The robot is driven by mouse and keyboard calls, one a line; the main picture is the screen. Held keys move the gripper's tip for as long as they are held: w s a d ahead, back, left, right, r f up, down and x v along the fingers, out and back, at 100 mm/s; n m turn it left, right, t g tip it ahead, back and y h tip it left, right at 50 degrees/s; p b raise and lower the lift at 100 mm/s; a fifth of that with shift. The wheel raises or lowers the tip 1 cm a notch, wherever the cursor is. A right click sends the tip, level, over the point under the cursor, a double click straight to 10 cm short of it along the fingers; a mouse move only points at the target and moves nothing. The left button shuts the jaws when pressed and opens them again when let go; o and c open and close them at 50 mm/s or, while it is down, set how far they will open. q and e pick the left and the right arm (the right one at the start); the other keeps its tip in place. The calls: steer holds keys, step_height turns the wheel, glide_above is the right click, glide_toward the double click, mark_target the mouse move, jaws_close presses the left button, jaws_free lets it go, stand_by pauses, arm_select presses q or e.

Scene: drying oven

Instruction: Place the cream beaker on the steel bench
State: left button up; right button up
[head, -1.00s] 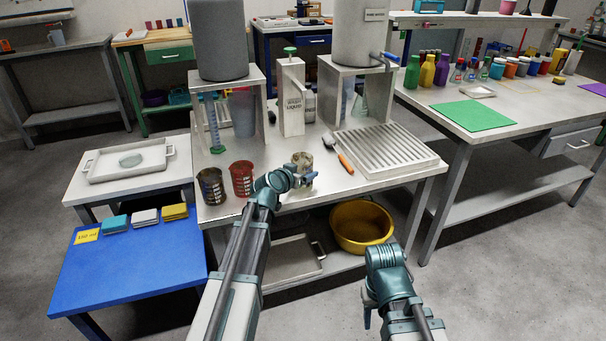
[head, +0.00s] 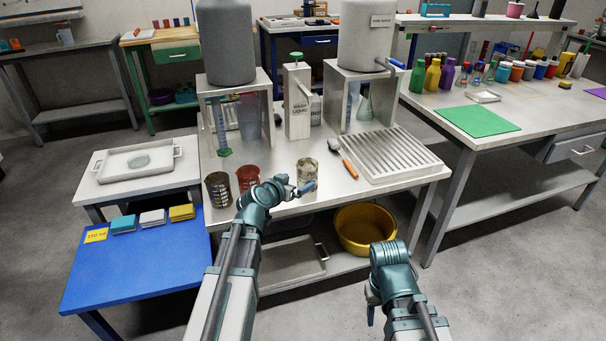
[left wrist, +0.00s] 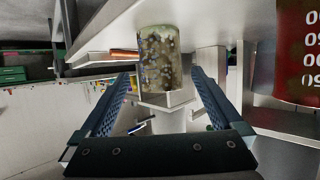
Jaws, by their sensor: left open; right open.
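The cream beaker (head: 308,169), pale with dark speckles, stands upright on the steel bench (head: 330,196) near its front edge. My left gripper (head: 304,188) is open just in front of the beaker. In the left wrist view, the beaker (left wrist: 160,58) appears ahead between the two spread fingers (left wrist: 161,85), with a visible gap on each side. My right gripper (head: 370,306) hangs low in front of the bench, away from the beaker; its fingers are mostly hidden.
A red beaker (head: 247,177) and a dark beaker (head: 218,189) stand left of the cream one. An orange-handled brush (head: 345,160) and a ribbed drying rack (head: 390,155) lie to the right. A yellow basin (head: 365,229) sits on the shelf below.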

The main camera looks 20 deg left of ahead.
arm_select(q)
steer(key=shift+p+v, duration=0.4)
steer(key=shift+v, duration=1.35)
steer(key=shift+w, duration=0.1)
steer(key=s+d+r+m+g+h+p, duration=0.1)
steer(key=s+d+r+g+p, duration=0.1)
steer(key=s+d+g+p, duration=0.45)
steer(key=s+d+r+m+g+h+p, duration=0.15)
steer(key=s+d+p, duration=0.35)
steer(key=d, duration=0.5)
steer(key=s+d+r+g+y+p, duration=0.1)
steer(key=s+r+g+y+p, duration=0.1)
steer(key=s+p, duration=0.3)
steer(key=s+d+r+g+y+p, duration=0.1)
steer(key=s+r+g+y+p, duration=0.2)
steer(key=s+p, duration=0.3)
steer(key=s+n+y, duration=0.1)
steer(key=s, duration=0.1)
steer(key=shift+s+r+g, duration=0.25)
steer(key=shift+g, duration=0.15)
